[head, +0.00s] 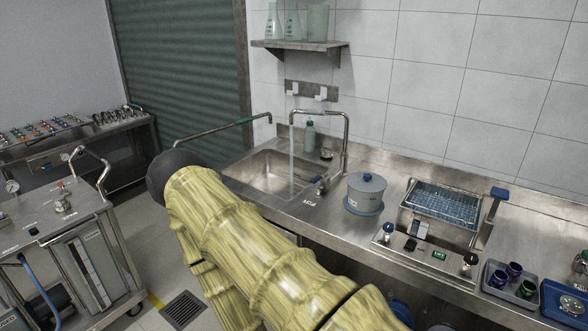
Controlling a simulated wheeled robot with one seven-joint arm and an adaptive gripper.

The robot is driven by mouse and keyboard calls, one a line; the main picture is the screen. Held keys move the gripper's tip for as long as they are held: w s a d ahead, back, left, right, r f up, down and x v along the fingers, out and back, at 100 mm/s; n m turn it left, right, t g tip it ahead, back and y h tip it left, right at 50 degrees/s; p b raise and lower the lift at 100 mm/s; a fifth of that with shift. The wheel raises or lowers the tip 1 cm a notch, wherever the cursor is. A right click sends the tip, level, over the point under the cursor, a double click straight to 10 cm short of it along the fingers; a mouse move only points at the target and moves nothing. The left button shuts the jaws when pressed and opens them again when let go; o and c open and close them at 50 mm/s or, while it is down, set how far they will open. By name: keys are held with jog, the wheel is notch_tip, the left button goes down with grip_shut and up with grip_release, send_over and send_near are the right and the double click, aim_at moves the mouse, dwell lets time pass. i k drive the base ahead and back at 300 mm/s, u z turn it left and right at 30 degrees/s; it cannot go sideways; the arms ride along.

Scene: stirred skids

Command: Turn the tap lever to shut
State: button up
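The tap (346,140) is a tall steel gooseneck at the right side of the sink (240,176). A thin pale stream of water (291,155) falls from its spout into the basin. A small lever with a blue part (320,186) sits low near the tap's base, at the sink's right front edge. A small white label lies on the counter just in front of it. My arm in its yellow sleeve crosses the lower middle and ends in a dark rounded part at the left. My gripper's fingers do not show.
A lidded pot (367,197) stands on the counter right of the lever. Further right are a wire-rack bath (446,203) and trays with cups (511,282).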

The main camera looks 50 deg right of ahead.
aim_at(323, 176)
jog(key=z, duration=0.35)
jog(key=i, duration=0.7)
jog(key=z, duration=0.6)
